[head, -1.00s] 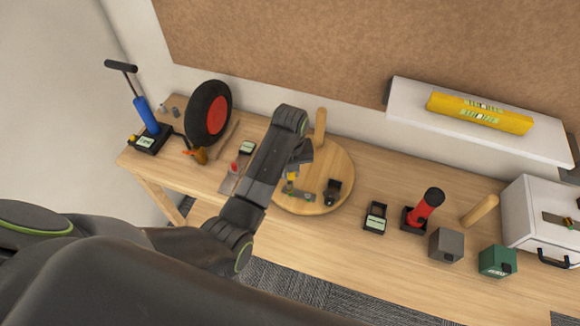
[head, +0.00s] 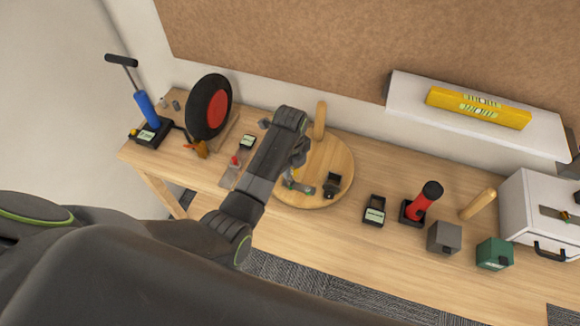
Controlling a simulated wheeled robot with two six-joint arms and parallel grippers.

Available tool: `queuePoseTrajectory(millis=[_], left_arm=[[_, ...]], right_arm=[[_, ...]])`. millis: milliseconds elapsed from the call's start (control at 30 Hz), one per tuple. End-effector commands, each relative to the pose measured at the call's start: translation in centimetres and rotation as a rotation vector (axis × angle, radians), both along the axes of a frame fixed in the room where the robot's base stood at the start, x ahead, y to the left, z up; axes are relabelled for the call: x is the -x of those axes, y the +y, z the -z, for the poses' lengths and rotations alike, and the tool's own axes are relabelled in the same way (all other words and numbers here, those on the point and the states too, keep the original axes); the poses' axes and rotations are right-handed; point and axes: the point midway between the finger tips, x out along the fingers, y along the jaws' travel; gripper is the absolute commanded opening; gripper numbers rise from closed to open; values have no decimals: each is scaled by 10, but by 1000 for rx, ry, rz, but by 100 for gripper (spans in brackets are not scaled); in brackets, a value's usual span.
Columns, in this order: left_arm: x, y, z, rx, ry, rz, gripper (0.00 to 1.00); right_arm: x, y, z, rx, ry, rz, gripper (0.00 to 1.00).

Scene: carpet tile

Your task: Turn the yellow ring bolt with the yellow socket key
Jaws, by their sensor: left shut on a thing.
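My left gripper (head: 298,160) hangs over the round wooden board, partly hidden behind my own left forearm. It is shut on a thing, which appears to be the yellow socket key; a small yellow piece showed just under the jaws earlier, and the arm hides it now. Just below the gripper, a small grey-green plate (head: 302,189) lies on the round board (head: 342,160). A dark fitting (head: 332,184) stands to its right. I cannot make out the yellow ring bolt or whether the key touches it. My right gripper is not in view.
A wooden peg (head: 320,118) stands at the board's back edge. Left are a black wheel (head: 208,107) and a blue pump (head: 147,107).

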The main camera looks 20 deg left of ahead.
Motion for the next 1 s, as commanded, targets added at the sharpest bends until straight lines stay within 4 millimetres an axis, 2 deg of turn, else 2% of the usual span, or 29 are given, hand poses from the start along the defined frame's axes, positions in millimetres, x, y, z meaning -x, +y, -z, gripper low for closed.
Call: queuePoseTrajectory(millis=[1000], left_arm=[[0,0,0,1,-1,-1144,0]], right_arm=[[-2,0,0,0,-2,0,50]])
